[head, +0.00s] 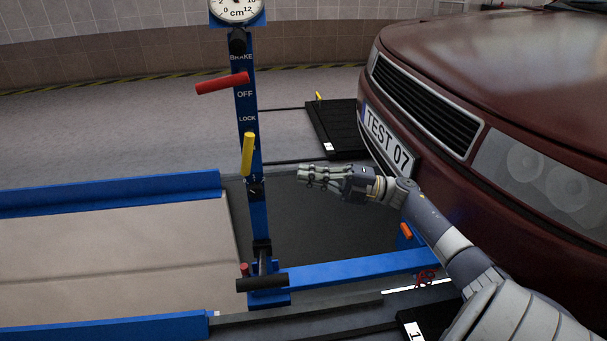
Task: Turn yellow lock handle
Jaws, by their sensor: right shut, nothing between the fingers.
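The yellow lock handle (248,154) sits on the blue post (246,104), just below the LOCK label, and stands nearly upright with a slight tilt. My right gripper (305,176) comes in from the lower right and points left toward the post. It is shut and empty, to the right of the yellow handle and a little lower in the picture, with a visible gap between them. My left gripper is not in the head view.
A red lever (222,83) sticks out left of the post near OFF. A dial gauge (237,10) tops the post. A dark red car (490,70) with plate TEST 07 fills the right. A black handle (262,283) and blue rail (355,269) lie low.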

